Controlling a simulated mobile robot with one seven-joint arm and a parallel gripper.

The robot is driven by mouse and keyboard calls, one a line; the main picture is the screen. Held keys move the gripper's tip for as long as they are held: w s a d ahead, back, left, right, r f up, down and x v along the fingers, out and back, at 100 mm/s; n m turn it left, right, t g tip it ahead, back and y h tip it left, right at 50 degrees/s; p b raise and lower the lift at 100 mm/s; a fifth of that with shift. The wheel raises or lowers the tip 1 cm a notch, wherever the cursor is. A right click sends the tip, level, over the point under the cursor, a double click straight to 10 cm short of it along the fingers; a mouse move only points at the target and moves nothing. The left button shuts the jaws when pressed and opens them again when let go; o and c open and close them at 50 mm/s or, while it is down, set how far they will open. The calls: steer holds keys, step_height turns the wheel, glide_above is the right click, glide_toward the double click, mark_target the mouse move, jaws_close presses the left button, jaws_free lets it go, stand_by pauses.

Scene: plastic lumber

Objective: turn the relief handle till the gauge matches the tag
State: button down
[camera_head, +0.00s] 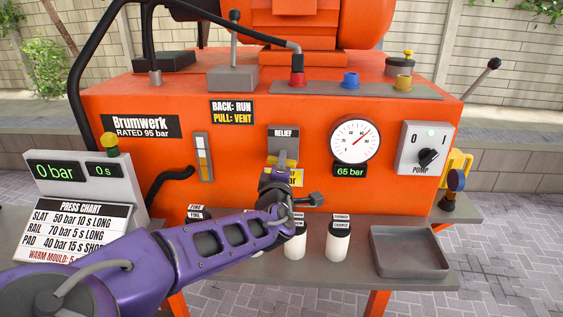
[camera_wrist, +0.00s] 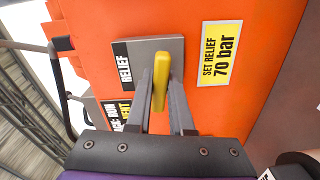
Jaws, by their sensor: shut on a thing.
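The relief handle (camera_wrist: 160,82) is a yellow bar on a grey plate marked RELIEF (camera_head: 284,134) on the orange machine front. My gripper (camera_wrist: 161,90) is shut on the handle, one finger on each side; in the head view my wrist hides most of it. The tag (camera_wrist: 219,54) beside the plate reads SET RELIEF 70 bar; in the head view it is mostly hidden. The round gauge (camera_head: 354,140) right of the handle has a red needle pointing up and right. The display (camera_head: 350,170) under it reads 65 bar.
A pump switch panel (camera_head: 424,149) is at the right. Several white bottles, such as one (camera_head: 338,240), stand on the shelf below my gripper, close to it. An empty grey tray (camera_head: 410,252) is at the shelf's right. A press chart (camera_head: 75,232) and control box (camera_head: 88,172) stand left.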

steer(key=m, duration=0.5)
steer(key=shift+r+m, duration=0.1)
steer(key=shift+m, duration=0.3)
steer(key=m, duration=0.5)
steer(key=shift+m, duration=0.3)
steer(key=c, duration=0.8)
jaws_free()
steer(key=shift+w, duration=0.1)
